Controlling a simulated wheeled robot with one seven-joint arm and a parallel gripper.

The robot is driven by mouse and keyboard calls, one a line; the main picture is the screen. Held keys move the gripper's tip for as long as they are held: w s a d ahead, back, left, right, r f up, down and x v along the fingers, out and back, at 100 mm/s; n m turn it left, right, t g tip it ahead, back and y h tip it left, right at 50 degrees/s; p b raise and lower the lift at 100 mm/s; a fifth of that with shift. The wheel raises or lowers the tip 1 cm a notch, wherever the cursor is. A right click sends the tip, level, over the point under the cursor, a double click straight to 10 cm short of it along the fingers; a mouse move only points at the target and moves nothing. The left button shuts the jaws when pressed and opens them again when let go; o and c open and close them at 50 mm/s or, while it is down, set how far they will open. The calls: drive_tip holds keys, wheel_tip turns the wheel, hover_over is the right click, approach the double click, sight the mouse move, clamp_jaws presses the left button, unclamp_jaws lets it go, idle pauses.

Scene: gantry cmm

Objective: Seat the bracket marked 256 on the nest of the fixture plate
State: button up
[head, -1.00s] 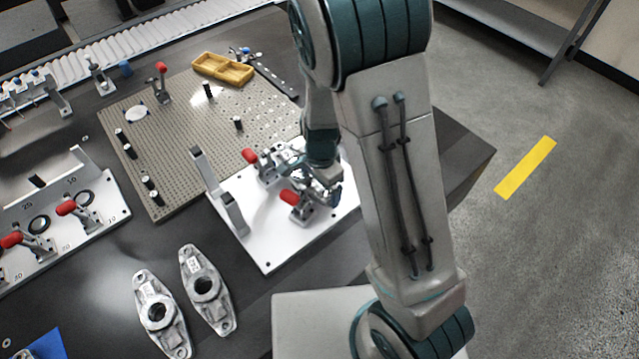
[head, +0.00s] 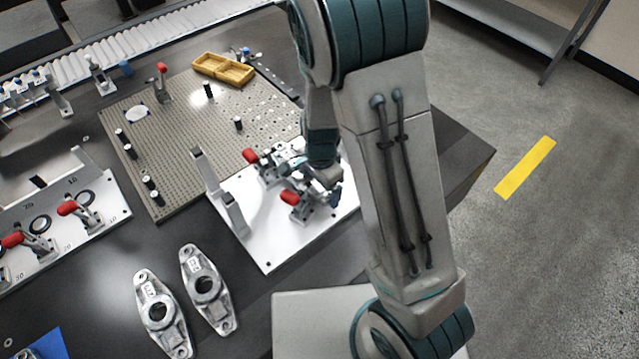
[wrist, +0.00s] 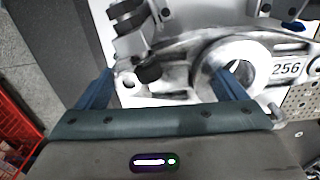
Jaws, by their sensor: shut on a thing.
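The bracket marked 256 (wrist: 178,83) is a grey cast part with a round bore, its number on a white label at the right in the wrist view. My gripper (wrist: 165,92) is shut on it, with blue fingers at its near side and one by the bore. The white fixture plate (head: 270,250) lies on the dark table with red-handled clamps (head: 289,197) and grey upright posts (head: 233,214). In the head view my gripper and the bracket are over the plate's far right part, mostly hidden by my arm. The nest is hidden, so I cannot tell whether the bracket touches it.
Two other brackets (head: 209,290) (head: 160,312) lie on the table left of the plate. A perforated board (head: 190,130) with black pins and a yellow tray (head: 222,69) lies behind. Another clamp fixture (head: 70,235) stands at left. A red crate (wrist: 15,125) shows in the wrist view.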

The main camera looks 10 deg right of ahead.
drive_tip(key=shift+f+b, duration=0.5)
drive_tip(key=shift+f, duration=0.1)
idle(0.3)
drive_tip(key=o, duration=1.1)
wheel_tip(320, 180, up, 14)
drive_tip(key=shift+s+p, duration=0.15)
drive_tip(key=shift+p, duration=0.75)
